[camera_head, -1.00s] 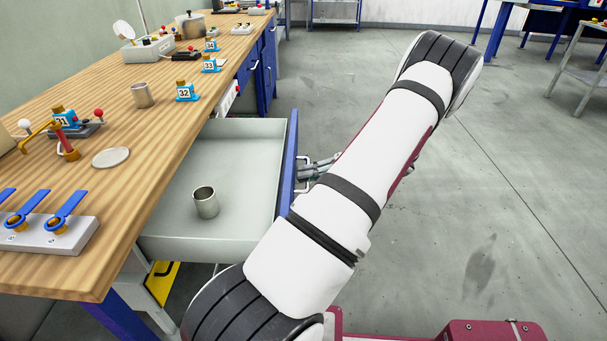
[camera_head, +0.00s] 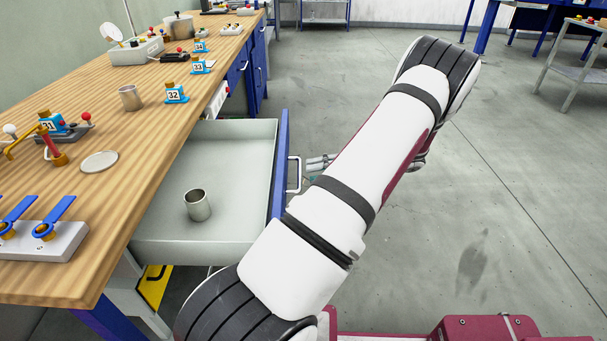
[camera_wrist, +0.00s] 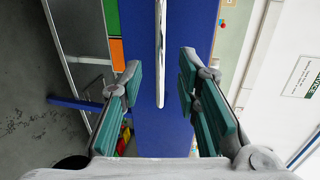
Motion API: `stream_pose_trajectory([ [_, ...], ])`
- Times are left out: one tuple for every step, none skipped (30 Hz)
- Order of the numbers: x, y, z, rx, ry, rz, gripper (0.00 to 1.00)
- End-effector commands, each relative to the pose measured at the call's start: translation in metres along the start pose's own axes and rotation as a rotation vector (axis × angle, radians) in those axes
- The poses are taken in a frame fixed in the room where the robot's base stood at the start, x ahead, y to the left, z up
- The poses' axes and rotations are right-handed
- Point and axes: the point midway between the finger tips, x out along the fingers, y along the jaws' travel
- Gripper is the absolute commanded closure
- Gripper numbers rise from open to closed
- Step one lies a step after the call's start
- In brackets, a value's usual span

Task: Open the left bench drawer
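The bench drawer (camera_head: 222,150) stands pulled out from the wooden bench, with its pale inside showing and a metal cup (camera_head: 197,205) standing in it. Its blue front (camera_head: 280,165) carries a light bar handle (camera_head: 295,175). My gripper (camera_head: 318,164) is just right of the handle, apart from it and partly hidden by my arm. In the wrist view, my gripper (camera_wrist: 162,95) is open, its green finger pads wide apart. The handle (camera_wrist: 160,50) shows edge-on ahead, between the pads' directions, with the blue drawer front (camera_wrist: 140,40) behind it.
The bench top (camera_head: 140,160) holds a second cup (camera_head: 130,98), a round lid (camera_head: 100,162), numbered blue tags (camera_head: 175,95) and a block with blue levers (camera_head: 50,240). A yellow-marked panel (camera_head: 155,287) lies below the drawer.

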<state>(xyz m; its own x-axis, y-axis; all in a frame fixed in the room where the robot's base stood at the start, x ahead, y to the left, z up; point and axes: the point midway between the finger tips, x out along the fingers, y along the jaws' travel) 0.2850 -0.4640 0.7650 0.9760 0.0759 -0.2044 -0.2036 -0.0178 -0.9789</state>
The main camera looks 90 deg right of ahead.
Motion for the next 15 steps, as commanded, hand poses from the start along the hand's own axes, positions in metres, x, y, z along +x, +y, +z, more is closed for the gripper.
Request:
stream_pose_trajectory([
  [-0.012, 0.001, 0.000, -0.001, 0.004, 0.003, 0.70],
  [-0.018, 0.001, 0.000, -0.001, 0.003, 0.002, 0.70],
  [-0.025, 0.001, -0.001, -0.001, 0.003, 0.003, 0.70],
  [-0.031, 0.001, 0.000, -0.001, 0.002, 0.003, 0.70],
  [-0.036, 0.001, 0.000, -0.001, 0.002, 0.003, 0.70],
  [-0.043, 0.001, 0.000, 0.000, 0.001, 0.003, 0.70],
  [-0.047, 0.001, 0.000, -0.001, 0.002, 0.002, 0.70],
  [-0.051, 0.001, 0.000, 0.000, 0.002, 0.002, 0.70],
  [-0.056, 0.001, 0.000, -0.001, 0.002, 0.001, 0.70],
  [-0.059, 0.001, 0.000, 0.000, 0.001, 0.001, 0.70],
  [-0.061, 0.001, 0.000, 0.000, 0.001, 0.001, 0.70],
  [-0.064, 0.001, 0.000, 0.000, 0.001, 0.002, 0.70],
  [-0.065, 0.001, 0.000, 0.000, 0.001, 0.002, 0.70],
  [-0.067, 0.001, 0.000, 0.001, 0.000, 0.001, 0.70],
  [-0.068, 0.000, 0.000, 0.001, -0.001, 0.001, 0.70],
])
